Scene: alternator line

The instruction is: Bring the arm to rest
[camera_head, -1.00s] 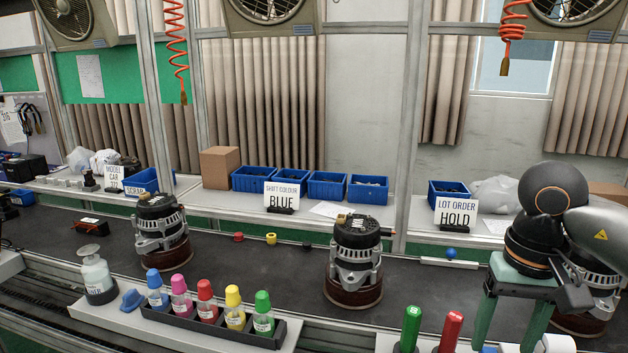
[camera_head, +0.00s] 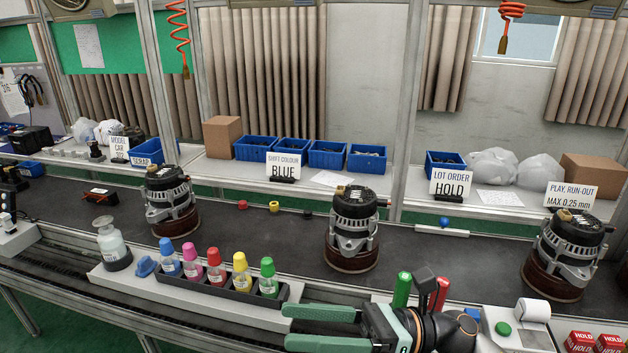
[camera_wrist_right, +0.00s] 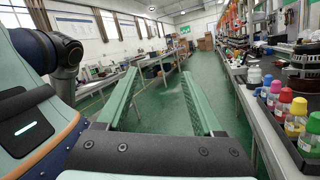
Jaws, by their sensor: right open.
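My right gripper (camera_head: 322,328) shows at the bottom of the head view, with its two green fingers pointing left. It is open, with nothing between the fingers. In the right wrist view the fingers (camera_wrist_right: 162,100) are spread, with green floor and an aisle beyond them. The gripper is in front of the near edge of the line, close to the tray of coloured bottles. My left gripper is not in view.
Several alternators (camera_head: 354,228) stand on the dark belt. A black tray (camera_head: 215,287) of coloured bottles, a white-labelled bottle (camera_head: 112,243), green (camera_head: 402,290) and red (camera_head: 441,294) cylinders and a label printer (camera_head: 531,312) line the near edge. The aisle floor (camera_wrist_right: 165,95) is clear.

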